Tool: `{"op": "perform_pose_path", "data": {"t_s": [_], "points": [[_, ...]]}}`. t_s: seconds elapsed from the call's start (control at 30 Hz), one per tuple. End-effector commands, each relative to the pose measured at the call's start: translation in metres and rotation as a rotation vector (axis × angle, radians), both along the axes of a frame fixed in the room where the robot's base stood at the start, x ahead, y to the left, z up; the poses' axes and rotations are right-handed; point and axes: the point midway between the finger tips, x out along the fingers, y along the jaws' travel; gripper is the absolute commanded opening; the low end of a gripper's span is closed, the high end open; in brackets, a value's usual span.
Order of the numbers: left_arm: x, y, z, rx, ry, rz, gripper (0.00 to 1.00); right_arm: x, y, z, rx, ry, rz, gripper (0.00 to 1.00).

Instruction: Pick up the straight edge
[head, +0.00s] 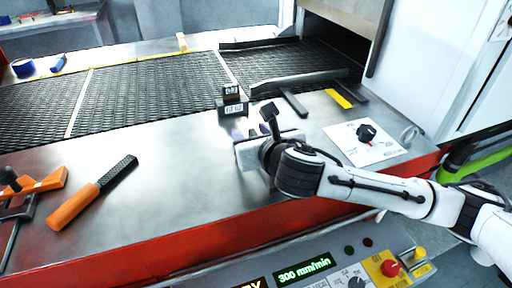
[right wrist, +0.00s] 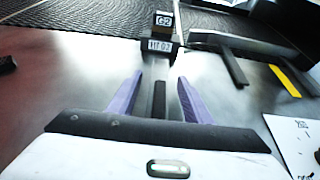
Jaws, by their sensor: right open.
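My right gripper (head: 264,129) is above the metal table in front of the belt. In the right wrist view its two purple fingers (right wrist: 158,97) are apart, with a narrow dark bar (right wrist: 159,98) between them and a gap on each side. This bar may be the straight edge; its lower end is hidden by the gripper body. In the head view the arm partly hides this spot. Another flat dark bar (head: 295,103) lies to the right of the gripper; it also shows in the right wrist view (right wrist: 233,66). My left gripper is out of view.
Dark labelled blocks (head: 234,106) stand just beyond the gripper. A yellow strip (head: 338,98) and a white panel with a black knob (head: 366,133) are to the right. An orange-handled tool (head: 72,207) lies at left. The mesh belt (head: 150,90) runs behind; the table's middle left is clear.

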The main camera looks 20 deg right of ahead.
Motion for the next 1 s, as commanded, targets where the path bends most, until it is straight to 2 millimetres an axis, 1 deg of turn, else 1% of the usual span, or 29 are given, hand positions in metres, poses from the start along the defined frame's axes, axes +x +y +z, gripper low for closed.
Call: {"op": "perform_pose_path", "data": {"t_s": [0.07,0.23,0.27,0.5,0.53,0.83,0.93,1.0], "points": [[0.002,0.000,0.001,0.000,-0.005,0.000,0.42,0.003,0.000,-0.001,0.000,-0.001,0.001,0.45],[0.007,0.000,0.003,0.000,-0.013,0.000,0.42,0.003,0.000,-0.001,0.000,-0.001,0.001,0.45],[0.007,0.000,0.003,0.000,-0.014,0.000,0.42,0.003,0.000,-0.001,0.000,-0.001,0.001,0.44],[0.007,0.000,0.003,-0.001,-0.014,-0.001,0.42,0.003,0.000,-0.001,0.001,-0.001,0.001,0.03],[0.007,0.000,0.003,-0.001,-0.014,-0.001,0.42,0.003,0.000,-0.001,0.001,-0.001,0.001,0.00],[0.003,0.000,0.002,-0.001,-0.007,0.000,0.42,0.003,0.000,0.003,0.001,-0.005,0.001,0.00],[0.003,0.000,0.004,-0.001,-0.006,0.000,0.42,0.003,0.000,0.012,0.002,-0.008,0.000,0.00],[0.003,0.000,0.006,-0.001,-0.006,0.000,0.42,0.003,0.001,0.023,0.004,-0.009,0.001,0.00]]}}
